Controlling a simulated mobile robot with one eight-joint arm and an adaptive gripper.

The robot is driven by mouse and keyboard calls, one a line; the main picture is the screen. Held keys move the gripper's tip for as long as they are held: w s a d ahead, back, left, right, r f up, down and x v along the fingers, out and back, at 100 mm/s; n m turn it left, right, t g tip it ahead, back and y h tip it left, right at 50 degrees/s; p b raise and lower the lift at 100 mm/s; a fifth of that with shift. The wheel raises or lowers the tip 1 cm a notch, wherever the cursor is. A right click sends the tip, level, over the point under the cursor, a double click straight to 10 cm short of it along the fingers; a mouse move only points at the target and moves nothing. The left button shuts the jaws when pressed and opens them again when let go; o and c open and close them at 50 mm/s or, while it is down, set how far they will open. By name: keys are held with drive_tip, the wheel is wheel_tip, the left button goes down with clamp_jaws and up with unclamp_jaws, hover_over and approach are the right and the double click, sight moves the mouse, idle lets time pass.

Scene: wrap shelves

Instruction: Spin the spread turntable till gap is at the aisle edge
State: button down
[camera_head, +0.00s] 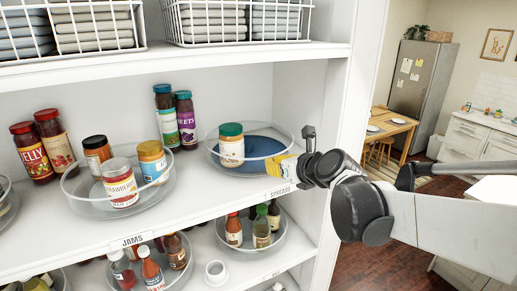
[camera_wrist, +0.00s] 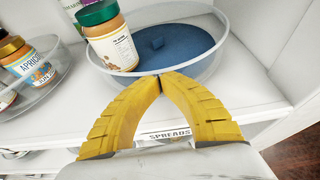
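The spread turntable is a round tray with a clear wall and a blue floor (camera_head: 258,145) on the middle shelf, above the SPREADS label (camera_head: 281,191). In the wrist view its blue floor (camera_wrist: 185,48) carries a small blue block near the middle. One green-lidded jar (camera_head: 231,150) stands upright on its left side; it also shows in the wrist view (camera_wrist: 114,45). The rest of the visible floor is bare. My gripper (camera_wrist: 160,78) is shut and empty, its yellow fingertips together at the tray's front wall. I cannot tell whether they touch it.
The jam turntable (camera_head: 85,207) with several jars sits left on the same shelf. Tall jars (camera_head: 187,120) stand behind, between the turntables. A white upright panel (camera_head: 345,120) bounds the shelf at right. Another turntable with bottles (camera_head: 250,240) is below; wire baskets (camera_head: 240,22) are above.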

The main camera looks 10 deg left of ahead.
drive_tip(key=shift+a, duration=0.1)
idle(0.3)
drive_tip(key=shift+s+a, duration=0.3)
drive_tip(key=shift+a, duration=0.2)
drive_tip(key=shift+s+d, duration=0.4)
drive_tip(key=shift+s, duration=0.4)
drive_tip(key=shift+s+d, duration=0.35)
drive_tip(key=shift+s, duration=0.45)
drive_tip(key=shift+w, duration=0.1)
drive_tip(key=v, duration=1.2)
